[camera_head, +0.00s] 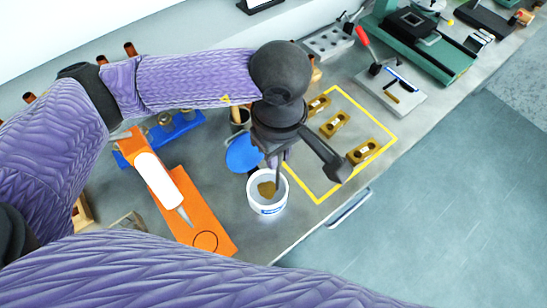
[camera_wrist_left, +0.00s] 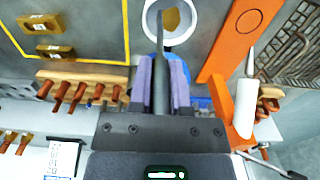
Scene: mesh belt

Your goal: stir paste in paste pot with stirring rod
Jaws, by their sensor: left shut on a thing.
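The white paste pot (camera_head: 254,201) stands on the grey bench, with brown-yellow paste (camera_head: 267,188) at its bottom. In the left wrist view the pot's rim (camera_wrist_left: 198,20) shows at the top, with the paste (camera_wrist_left: 171,19) inside. My left gripper (camera_head: 279,152) is above the pot, shut on the dark stirring rod (camera_head: 278,177). The rod (camera_wrist_left: 159,45) points down between the purple-grey fingers (camera_wrist_left: 161,85) and its lower end is inside the pot. I cannot tell exactly whether its tip touches the paste. My right gripper is not in view.
A blue round lid (camera_head: 242,153) lies beside the pot. Brass blocks (camera_head: 335,124) sit inside a yellow outline (camera_head: 318,200) to the right. The bench's front edge is close to the pot.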

